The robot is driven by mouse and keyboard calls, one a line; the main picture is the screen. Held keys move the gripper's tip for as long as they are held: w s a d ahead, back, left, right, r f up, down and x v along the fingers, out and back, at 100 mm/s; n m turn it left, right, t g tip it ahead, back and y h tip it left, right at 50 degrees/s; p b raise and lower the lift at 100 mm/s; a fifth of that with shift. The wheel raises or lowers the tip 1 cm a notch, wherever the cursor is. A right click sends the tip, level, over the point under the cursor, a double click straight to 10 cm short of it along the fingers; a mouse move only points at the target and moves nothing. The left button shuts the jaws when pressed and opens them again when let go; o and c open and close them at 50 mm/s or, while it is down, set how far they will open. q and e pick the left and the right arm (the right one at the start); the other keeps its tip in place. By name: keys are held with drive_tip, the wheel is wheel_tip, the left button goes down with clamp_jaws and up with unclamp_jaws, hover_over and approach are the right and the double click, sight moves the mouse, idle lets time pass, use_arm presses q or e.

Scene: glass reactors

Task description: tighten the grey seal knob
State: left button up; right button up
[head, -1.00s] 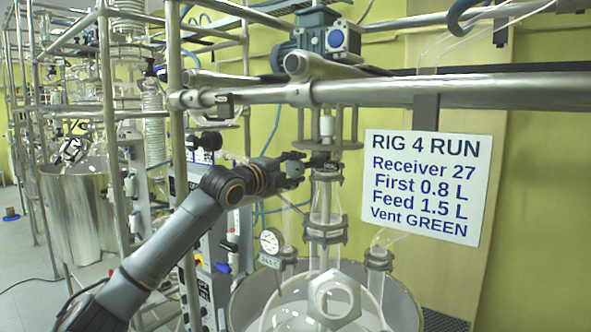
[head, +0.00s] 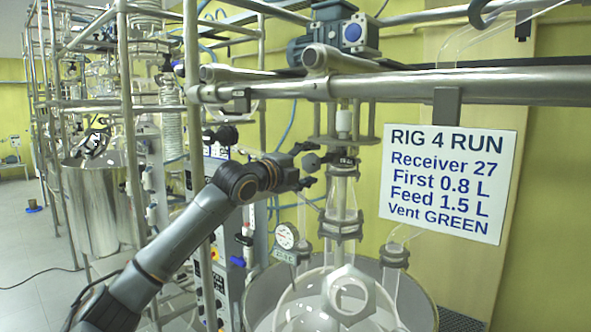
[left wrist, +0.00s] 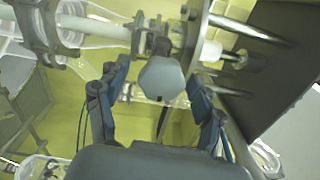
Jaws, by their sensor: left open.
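The grey seal knob (left wrist: 161,79) is a faceted grey head facing the left wrist camera, on the side of the stirrer shaft fitting. In the head view the knob (head: 312,162) shows small and dark beside the shaft above the glass reactor neck. My left gripper (head: 304,166) is open, with its fingers spread above and below the knob. In the left wrist view the fingers of my left gripper (left wrist: 158,75) stand on either side of the knob, with gaps and no clear contact. My right gripper is in neither view.
A white sign (head: 449,183) hangs to the right of the shaft from a thick steel rail (head: 430,93). The glass reactor vessel (head: 345,295) is below, with a dial gauge (head: 286,236) at its left. Steel frame posts stand behind my left arm.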

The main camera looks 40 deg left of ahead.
use_arm(q)
drive_tip(key=s, duration=1.1)
drive_tip(key=shift+a, duration=0.4)
drive_tip(key=shift+s, duration=0.1)
drive_tip(key=shift+f, duration=0.1)
